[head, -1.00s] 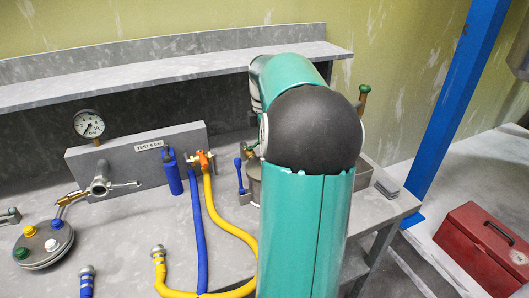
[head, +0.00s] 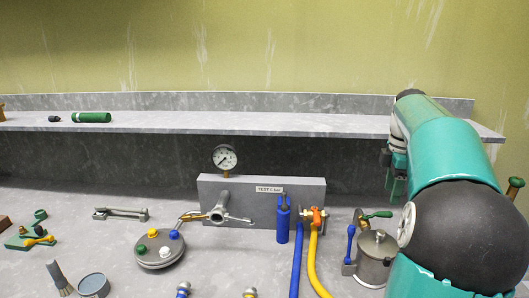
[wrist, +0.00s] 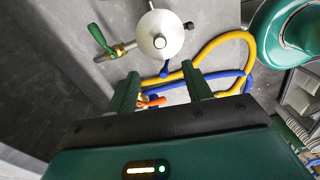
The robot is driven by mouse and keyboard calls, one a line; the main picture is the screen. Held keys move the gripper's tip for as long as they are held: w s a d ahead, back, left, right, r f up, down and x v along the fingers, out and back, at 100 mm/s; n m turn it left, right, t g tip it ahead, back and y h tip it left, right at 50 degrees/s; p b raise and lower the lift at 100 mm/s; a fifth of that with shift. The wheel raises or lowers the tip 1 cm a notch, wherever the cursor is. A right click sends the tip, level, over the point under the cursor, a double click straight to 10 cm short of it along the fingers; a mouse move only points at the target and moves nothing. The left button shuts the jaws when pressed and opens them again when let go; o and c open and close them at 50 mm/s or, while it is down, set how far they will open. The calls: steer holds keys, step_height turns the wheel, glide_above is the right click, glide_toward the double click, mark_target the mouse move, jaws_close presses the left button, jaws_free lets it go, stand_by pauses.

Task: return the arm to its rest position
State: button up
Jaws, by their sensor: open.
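My teal arm rises at the right side of the head view. My gripper (head: 395,180) hangs fingers down from its far end, in front of the shelf and above the metal pail (head: 375,262). In the wrist view my gripper (wrist: 162,84) shows two green fingers spread apart with nothing held between them. The pail's round lid (wrist: 153,45) shows beyond the fingertips, apart from them. A green-handled valve (head: 376,214) is beside the pail. My arm hides part of the bench's right end.
A grey shelf (head: 250,122) runs along the wall, with a green cylinder (head: 91,117) on it. On the bench stand a gauge block (head: 300,190), a round device with coloured caps (head: 158,248), blue and yellow hoses (head: 313,262) and a brush (head: 60,279). Bare bench lies between them.

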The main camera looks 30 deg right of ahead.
steer(key=w+a+m+t+h, duration=0.1)
steer(key=a+m, duration=0.1)
steer(key=a, duration=1)
steer(key=w+a+m+t+h, duration=0.1)
steer(key=w+a+m, duration=0.1)
steer(key=a, duration=0.9)
steer(key=s+a+f+m+t+y, duration=0.1)
steer(key=s+a+f+m, duration=0.2)
steer(key=a, duration=0.6)
steer(key=s+a+f+m+t+y, duration=0.1)
steer(key=s+a+f+m+t, duration=0.1)
steer(key=s+a+f, duration=0.3)
steer(key=s+a+m, duration=0.1)
steer(key=s+a, duration=0.1)
steer(key=a, duration=0.2)
steer(key=shift+a+f+t, duration=0.15)
steer(key=shift+f+t, duration=0.05)
steer(key=shift+t, duration=0.1)
